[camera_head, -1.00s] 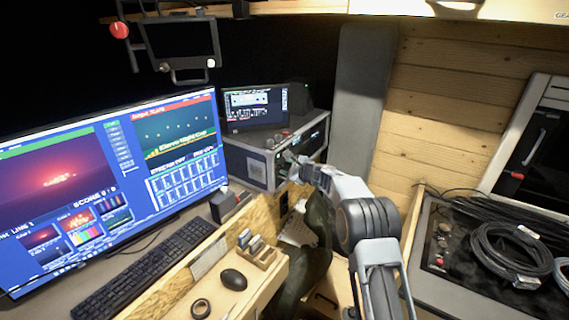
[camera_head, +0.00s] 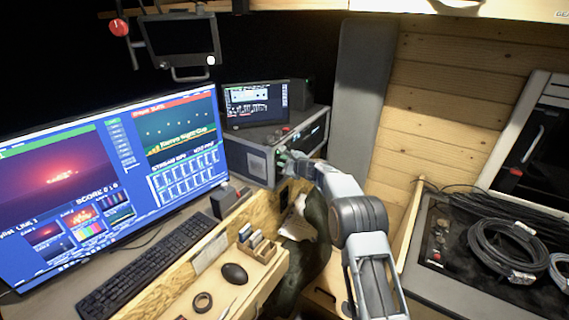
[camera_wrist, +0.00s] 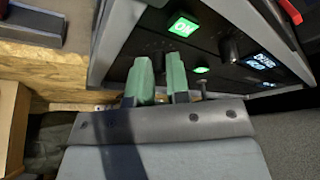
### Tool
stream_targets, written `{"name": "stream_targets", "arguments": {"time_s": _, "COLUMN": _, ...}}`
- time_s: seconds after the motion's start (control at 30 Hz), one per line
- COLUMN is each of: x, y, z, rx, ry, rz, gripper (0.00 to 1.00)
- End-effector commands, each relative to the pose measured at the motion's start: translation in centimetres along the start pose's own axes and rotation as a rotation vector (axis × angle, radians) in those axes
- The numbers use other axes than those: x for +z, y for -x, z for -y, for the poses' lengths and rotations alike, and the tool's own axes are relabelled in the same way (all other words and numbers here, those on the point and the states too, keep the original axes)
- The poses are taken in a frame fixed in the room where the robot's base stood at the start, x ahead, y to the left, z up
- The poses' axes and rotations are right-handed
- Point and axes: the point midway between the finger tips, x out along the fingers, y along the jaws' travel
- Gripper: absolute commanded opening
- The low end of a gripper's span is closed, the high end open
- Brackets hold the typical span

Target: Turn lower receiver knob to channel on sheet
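The receiver rack (camera_head: 257,166) is a grey-edged case under a small screen; its dark front panel (camera_wrist: 215,58) fills the upper wrist view. The panel carries a green lit display (camera_wrist: 184,27), a smaller green display (camera_wrist: 201,70), a black knob (camera_wrist: 230,46) and a blue-white display (camera_wrist: 259,61). My gripper (camera_wrist: 160,75) has two green fingers pointing at the panel with a narrow gap between them. It also reaches the case front in the head view (camera_head: 283,158). Whether a knob is between the fingers is hidden. No channel numbers on a sheet are readable.
A large monitor (camera_head: 110,190) and keyboard (camera_head: 140,272) lie left. A mouse (camera_head: 235,273) and tape roll (camera_head: 202,302) sit on the desk. Pale paper (camera_head: 296,222) lies below the case. Coiled cables (camera_head: 505,250) lie on the right-hand case. A wooden wall stands behind.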

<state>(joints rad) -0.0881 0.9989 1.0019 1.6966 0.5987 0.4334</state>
Motion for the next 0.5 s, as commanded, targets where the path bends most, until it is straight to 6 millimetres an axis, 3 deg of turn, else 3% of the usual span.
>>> {"name": "stream_targets", "arguments": {"time_s": 0.13, "x": -0.01, "y": -0.01, "z": -0.06, "rx": 0.001, "ry": 0.000, "rz": 0.000, "gripper": 0.00}}
{"name": "stream_targets", "arguments": {"time_s": 0.5, "x": -0.45, "y": -0.21, "z": -0.58, "rx": -0.015, "ry": 0.037, "rz": 0.001, "gripper": 0.00}}
